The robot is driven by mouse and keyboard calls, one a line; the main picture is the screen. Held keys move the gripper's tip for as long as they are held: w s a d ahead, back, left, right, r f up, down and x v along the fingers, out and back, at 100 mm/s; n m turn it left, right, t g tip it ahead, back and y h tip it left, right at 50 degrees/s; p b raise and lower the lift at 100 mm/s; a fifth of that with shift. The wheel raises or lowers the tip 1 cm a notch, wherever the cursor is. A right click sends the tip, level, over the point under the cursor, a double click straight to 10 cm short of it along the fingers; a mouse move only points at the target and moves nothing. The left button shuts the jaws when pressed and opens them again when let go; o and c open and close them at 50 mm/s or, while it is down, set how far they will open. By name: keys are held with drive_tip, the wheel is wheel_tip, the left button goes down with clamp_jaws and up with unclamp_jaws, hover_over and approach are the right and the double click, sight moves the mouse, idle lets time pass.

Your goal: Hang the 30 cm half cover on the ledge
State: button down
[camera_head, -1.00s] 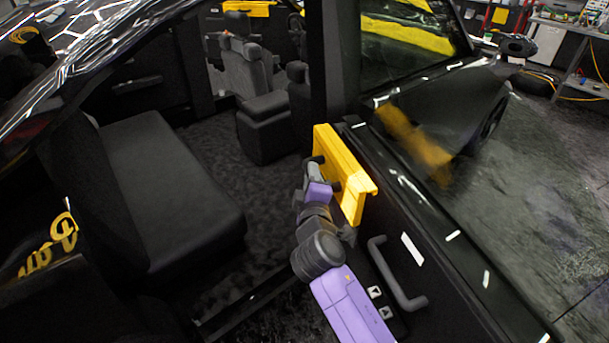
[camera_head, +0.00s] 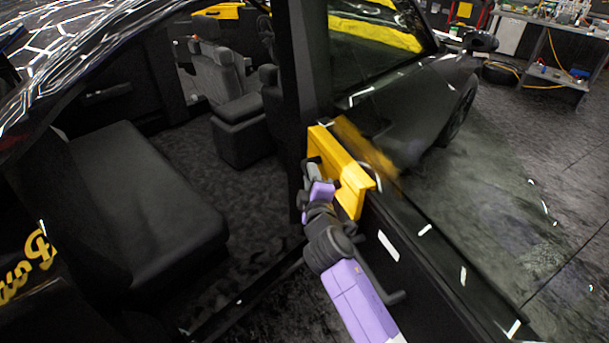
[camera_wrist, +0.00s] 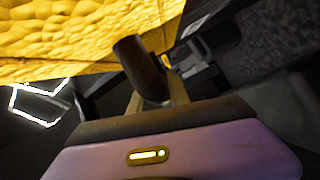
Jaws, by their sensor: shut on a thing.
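The half cover (camera_head: 340,170) is a yellow slab with a lip along its upper edge. In the head view it is tilted at the inner side of the black door, near the door's ledge (camera_head: 440,258). My gripper (camera_head: 314,176) is shut on a dark peg-like handle on the cover's cabin-facing side. In the wrist view the cover's bumpy yellow face (camera_wrist: 75,40) fills the upper left, and the dark handle (camera_wrist: 140,68) stands at the gripper's fingers (camera_wrist: 158,98). Whether the cover's lip touches the ledge is hidden.
A black door pillar (camera_head: 303,75) rises just left of the cover. The rear bench seat (camera_head: 150,190) and front seats (camera_head: 215,75) are inside the car. A grab handle (camera_head: 385,290) on the door is partly behind my arm.

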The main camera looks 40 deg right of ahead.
drive_tip(key=shift+s+d, duration=0.15)
drive_tip(key=shift+d, duration=0.15)
drive_tip(key=shift+f+b, duration=1.25)
drive_tip(key=shift+f, duration=0.05)
drive_tip(key=c, duration=1.1)
unclamp_jaws()
drive_tip(key=shift+c, duration=0.2)
drive_tip(key=shift+a, duration=0.1)
drive_tip(key=b+v, duration=0.1)
drive_tip(key=v, duration=0.6)
drive_tip(key=shift+s+a, duration=0.2)
drive_tip(key=shift+s, duration=0.1)
